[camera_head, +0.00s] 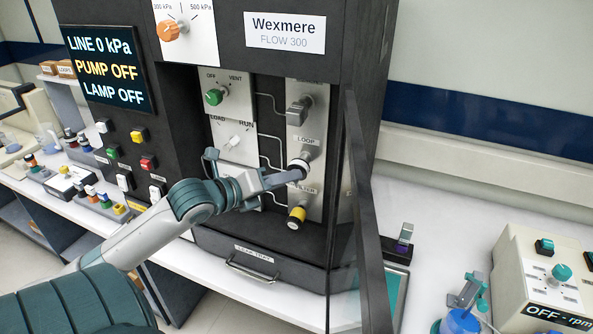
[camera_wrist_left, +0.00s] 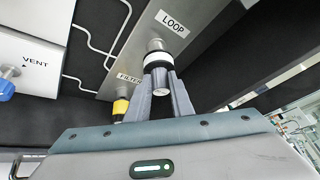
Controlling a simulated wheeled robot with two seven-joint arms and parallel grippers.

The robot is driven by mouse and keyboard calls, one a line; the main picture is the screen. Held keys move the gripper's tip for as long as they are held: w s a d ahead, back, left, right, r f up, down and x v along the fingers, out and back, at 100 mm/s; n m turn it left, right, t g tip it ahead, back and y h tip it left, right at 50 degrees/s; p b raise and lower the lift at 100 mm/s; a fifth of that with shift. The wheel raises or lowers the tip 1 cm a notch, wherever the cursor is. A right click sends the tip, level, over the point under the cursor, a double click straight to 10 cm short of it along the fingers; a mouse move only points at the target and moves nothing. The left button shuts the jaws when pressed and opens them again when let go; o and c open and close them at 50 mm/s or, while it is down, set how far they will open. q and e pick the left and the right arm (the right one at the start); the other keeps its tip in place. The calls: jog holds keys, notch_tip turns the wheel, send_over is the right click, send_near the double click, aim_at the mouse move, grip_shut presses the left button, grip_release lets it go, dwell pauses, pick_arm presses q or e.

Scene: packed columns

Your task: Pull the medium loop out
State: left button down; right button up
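The loop (camera_head: 299,166) sits in the grey panel socket below the LOOP label. It is a short cylinder with a white band and dark collar, and also shows in the left wrist view (camera_wrist_left: 158,60). My left gripper (camera_head: 291,174) reaches it from the left. In the left wrist view its two fingers (camera_wrist_left: 161,85) lie on either side of the loop's outer end and appear to touch it. The loop's inner end is hidden in the socket. My right gripper is not in view.
The yellow-ended filter (camera_head: 296,217) is just below the loop, and a grey lever (camera_head: 299,109) is above it. An open dark door (camera_head: 368,220) stands close on the right. The leak tray (camera_head: 253,262) lies below. A stirrer-like box (camera_head: 545,280) is far right.

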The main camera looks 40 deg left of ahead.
pick_arm(q)
jog(key=shift+s+d+f, duration=0.15)
jog(key=shift+s+d, duration=0.1)
jog(key=shift+s, duration=0.55)
dwell(1.0)
jog(key=s+d+f+p, duration=0.1)
jog(key=s+p, duration=0.3)
jog(key=s, duration=0.4)
jog(key=shift+s+d+f, duration=0.15)
jog(key=shift+s+d, duration=0.1)
jog(key=shift+d, duration=0.6)
dwell(0.7)
jog(key=shift+f, duration=0.1)
